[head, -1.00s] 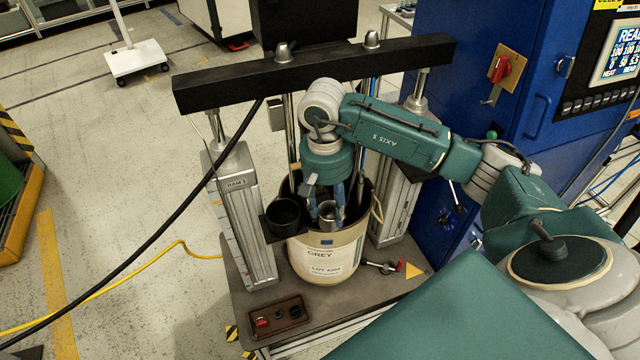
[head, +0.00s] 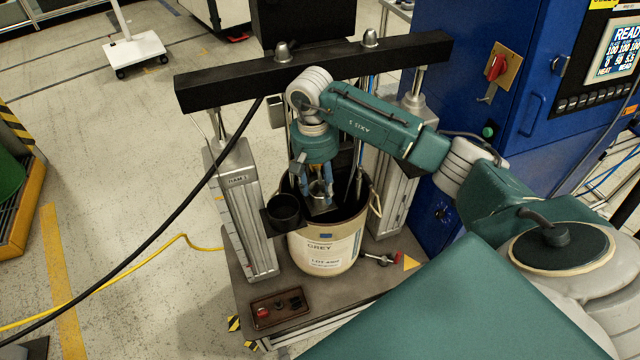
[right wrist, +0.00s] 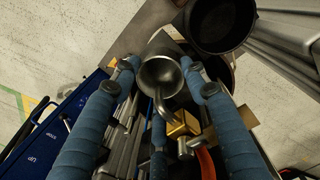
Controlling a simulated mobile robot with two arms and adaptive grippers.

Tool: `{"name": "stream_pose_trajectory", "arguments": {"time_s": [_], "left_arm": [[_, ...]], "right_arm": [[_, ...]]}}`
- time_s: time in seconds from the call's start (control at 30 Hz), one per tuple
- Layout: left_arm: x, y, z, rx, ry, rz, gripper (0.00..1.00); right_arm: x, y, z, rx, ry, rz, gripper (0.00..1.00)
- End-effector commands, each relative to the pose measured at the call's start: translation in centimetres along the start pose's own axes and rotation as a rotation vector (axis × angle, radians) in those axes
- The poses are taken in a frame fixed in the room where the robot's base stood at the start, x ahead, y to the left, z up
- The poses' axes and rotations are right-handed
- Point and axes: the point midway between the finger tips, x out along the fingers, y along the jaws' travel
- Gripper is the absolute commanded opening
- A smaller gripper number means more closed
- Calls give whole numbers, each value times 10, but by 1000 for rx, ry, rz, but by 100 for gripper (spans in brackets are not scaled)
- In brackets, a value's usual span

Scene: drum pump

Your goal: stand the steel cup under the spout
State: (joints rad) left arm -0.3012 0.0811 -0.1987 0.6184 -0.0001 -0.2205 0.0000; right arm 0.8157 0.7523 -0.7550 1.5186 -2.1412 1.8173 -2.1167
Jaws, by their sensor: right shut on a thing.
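The steel cup (head: 319,197) is between the fingers of my right gripper (head: 316,188), over the open top of the white drum (head: 325,252). In the right wrist view, the cup (right wrist: 160,76) has its open mouth toward the camera and looks empty. The blue padded fingers of my right gripper (right wrist: 160,70) close on it from both sides. A thin bent steel tube (right wrist: 160,106) shows just below the cup, next to a brass block (right wrist: 182,123); I cannot tell whether the tube is the spout or the cup's handle. My left gripper is not in view.
A black round holder (head: 284,212) sits at the drum's left rim, close to the cup. Steel ram posts (head: 244,215) flank the drum under a black crossbeam (head: 320,68). A small control box (head: 280,306) and a red-tipped lever (head: 385,258) lie in front. A black hose crosses at left.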

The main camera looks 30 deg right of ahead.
Motion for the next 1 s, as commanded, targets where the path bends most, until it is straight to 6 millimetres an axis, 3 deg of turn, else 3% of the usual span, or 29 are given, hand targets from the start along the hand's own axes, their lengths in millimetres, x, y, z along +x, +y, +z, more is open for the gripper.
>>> {"name": "stream_pose_trajectory", "arguments": {"time_s": [0.47,0.8,1.0], "left_arm": [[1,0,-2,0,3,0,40],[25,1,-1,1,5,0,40],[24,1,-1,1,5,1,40]], "right_arm": [[-6,0,-1,0,2,-1,52],[-75,-1,-2,0,7,-3,52],[-111,0,-1,0,4,0,52]]}}
